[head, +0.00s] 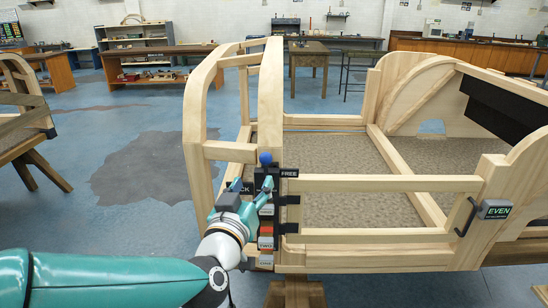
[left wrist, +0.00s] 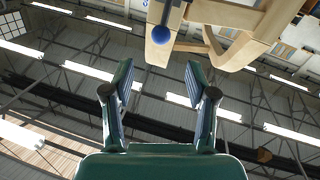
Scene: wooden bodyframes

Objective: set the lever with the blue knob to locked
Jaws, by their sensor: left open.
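The blue knob (head: 265,158) tops a lever at the near post of the wooden bodyframe. The lever stands about upright on a dark plate. A FREE label (head: 288,173) is on its right, and a LOCK label (head: 246,189), partly hidden by my gripper, is on its left. I cannot tell which setting the lever is in. My left gripper (head: 252,188) is open and empty, just below the knob. In the left wrist view, the blue knob (left wrist: 160,32) is beyond the fingertips, centred between the two fingers (left wrist: 159,68), not visibly touched. My right gripper is not in view.
The wooden bodyframe (head: 385,184) has rails right of the lever and curved posts (head: 270,90) behind it. An EVEN display (head: 495,209) and black handle (head: 466,218) are at the right. Open floor (head: 110,130) lies left.

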